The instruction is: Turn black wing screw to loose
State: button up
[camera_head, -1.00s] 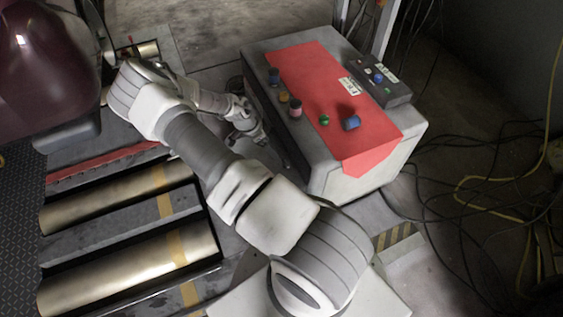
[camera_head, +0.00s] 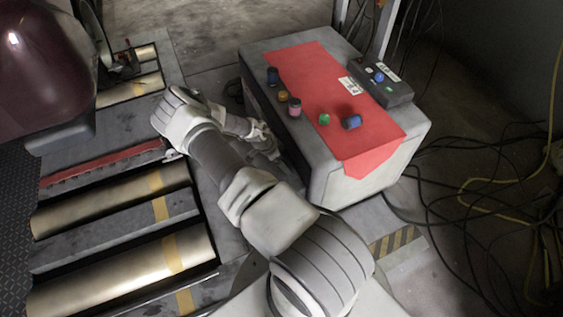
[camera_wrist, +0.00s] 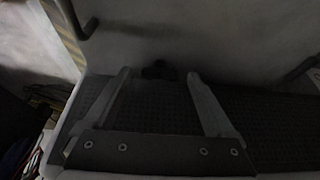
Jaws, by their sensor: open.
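In the wrist view, a small dark shape (camera_wrist: 160,69), probably the black wing screw, sits at the lower edge of a grey panel. Its outline is too dim to tell how its wings lie. My gripper (camera_wrist: 158,78) is open, with one finger on each side of the dark shape in the picture. I cannot tell how far the shape is in depth, and no contact shows. In the head view, my wrist end (camera_head: 266,143) is low beside the left face of the grey cabinet (camera_head: 345,190). The screw does not show there.
The cabinet has a red top (camera_head: 325,85), several coloured knobs and a dark control box (camera_head: 382,82). Brass rollers (camera_head: 120,270) lie at left. In the wrist view, bent handles (camera_wrist: 78,22) and (camera_wrist: 300,70) stick out of the panel, above a dark textured strip (camera_wrist: 265,115).

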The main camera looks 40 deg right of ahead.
jog(key=shift+c, duration=0.3)
jog(key=c, duration=1.3)
jog(key=shift+r+n, duration=0.1)
jog(key=shift+n, duration=0.2)
jog(key=n+t+p, duration=0.1)
jog(key=n, duration=0.2)
jog(key=shift+s, duration=0.2)
jog(key=n+t, duration=0.1)
jog(key=n, duration=0.2)
jog(key=shift+s+n+t+p, duration=0.15)
jog(key=shift+n+t+p, duration=0.15)
jog(key=shift+t, duration=0.1)
jog(key=n, duration=0.2)
jog(key=n+t+y, duration=0.1)
jog(key=n, duration=0.1)
jog(key=shift+s+d+n+t, duration=0.15)
jog(key=shift+d+n+t, duration=0.05)
jog(key=shift+n+t, duration=0.1)
jog(key=shift+d+n+t+y+b, duration=0.15)
jog(key=shift+n+t+y+b, duration=0.4)
jog(key=shift+n, duration=1.55)
jog(key=shift+y, duration=0.25)
